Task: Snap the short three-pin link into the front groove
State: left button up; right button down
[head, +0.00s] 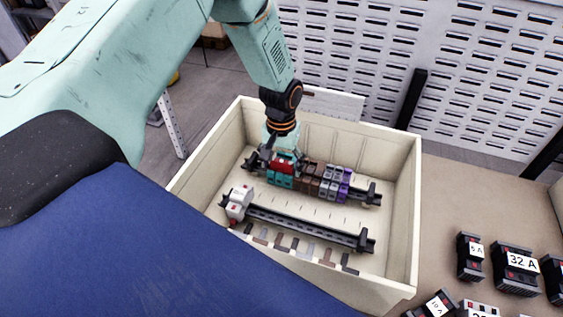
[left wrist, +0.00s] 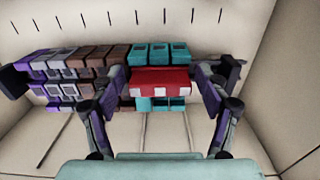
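The short three-pin link (head: 283,166) is red, with pale squares on one face in the left wrist view (left wrist: 160,82). My left gripper (head: 281,154) reaches down into the bin, its fingers at the two ends of the link, apparently holding it. In the left wrist view the fingers (left wrist: 161,86) flank the link closely. The link lies level over the teal terminal blocks (left wrist: 154,54), along their row; whether its pins sit in a groove is hidden. My right gripper is in neither view.
Brown, grey and purple blocks (head: 327,181) continue the rail row. A nearer rail (head: 300,226) carries a white block (head: 238,202) at its left end. The bin's walls (head: 398,205) surround both rails. Breakers (head: 516,262) stand on the table to the right.

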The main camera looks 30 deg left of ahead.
pick_arm(q)
jog(key=shift+o, duration=0.4)
jog(key=shift+w, duration=0.1)
jog(key=shift+r, duration=0.1)
jog(key=shift+r, duration=0.15)
notch_tip(320, 180, up, 12)
jog(key=shift+f, duration=0.2)
jog(key=shift+r, duration=0.1)
notch_tip(320, 180, up, 12)
jog(key=p, duration=1.2)
jog(key=shift+p, duration=0.3)
